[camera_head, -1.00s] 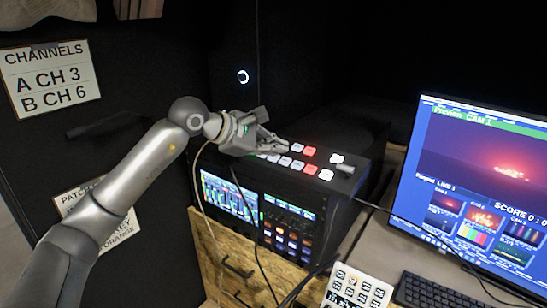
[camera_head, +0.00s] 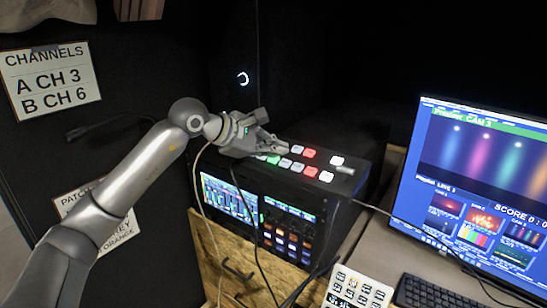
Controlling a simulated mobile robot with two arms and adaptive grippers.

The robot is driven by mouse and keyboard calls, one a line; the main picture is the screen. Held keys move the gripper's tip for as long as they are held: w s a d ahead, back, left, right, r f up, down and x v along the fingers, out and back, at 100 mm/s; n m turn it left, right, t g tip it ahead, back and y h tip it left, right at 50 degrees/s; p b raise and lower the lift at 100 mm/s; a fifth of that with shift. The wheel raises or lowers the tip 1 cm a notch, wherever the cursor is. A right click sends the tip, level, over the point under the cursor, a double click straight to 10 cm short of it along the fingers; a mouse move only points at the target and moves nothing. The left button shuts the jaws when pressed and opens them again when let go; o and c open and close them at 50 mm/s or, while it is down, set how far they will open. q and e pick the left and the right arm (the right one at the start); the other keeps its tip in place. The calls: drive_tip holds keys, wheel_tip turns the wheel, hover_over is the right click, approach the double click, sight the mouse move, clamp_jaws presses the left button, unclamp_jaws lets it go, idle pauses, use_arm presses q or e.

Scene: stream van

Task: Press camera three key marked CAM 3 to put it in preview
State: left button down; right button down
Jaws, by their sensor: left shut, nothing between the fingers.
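The switcher panel (camera_head: 345,184) is a black box with rows of lit keys on its sloping top. One front-row key glows green (camera_head: 273,159); one key in each row glows red (camera_head: 310,171) and others are white (camera_head: 297,166). The key markings are too small to read, so I cannot pick out CAM 3 by its label. My left gripper (camera_head: 281,149) is shut and empty, its tips over the back row, covering the keys at left. I cannot tell whether they touch a key. The monitor (camera_head: 480,155) reads "Preview CAM 3" above coloured light beams. My right gripper is not in view.
Below the keys are a lit screen (camera_head: 229,199) and a button panel (camera_head: 285,236). Cables hang in front of them. A white keypad (camera_head: 358,288) and a black keyboard (camera_head: 425,291) lie at the front right. A channel sign (camera_head: 50,79) hangs at left.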

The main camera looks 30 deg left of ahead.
use_arm(q)
drive_tip(key=shift+s+r, duration=0.15)
drive_tip(key=shift+r, duration=0.3)
drive_tip(key=r+p, duration=0.1)
drive_tip(key=r, duration=0.1)
drive_tip(key=s+r+p, duration=0.1)
drive_tip(key=r+p, duration=0.1)
drive_tip(key=r, duration=0.1)
drive_tip(key=shift+s+a, duration=0.1)
idle(0.8)
